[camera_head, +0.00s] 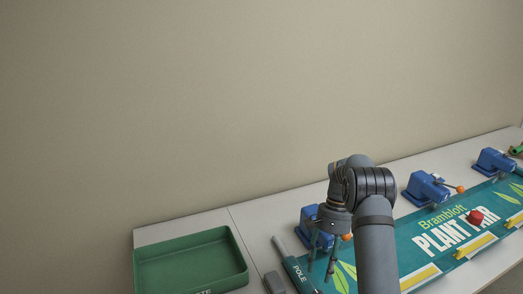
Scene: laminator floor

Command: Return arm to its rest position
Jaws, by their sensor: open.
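My arm rises from the bottom of the head view and bends at a dark joint above the bench. My gripper (321,262) hangs down from it with its fingers apart, over the left end of the teal banner. Nothing shows between the fingers. A blue clamp (308,221) stands just behind the gripper and is partly hidden by it.
A green tray (240,258) sits at the left of the white bench (185,228). The teal banner (408,252), a red object (475,216) and blue clamps (424,188) (492,161) extend right. The wall behind is bare.

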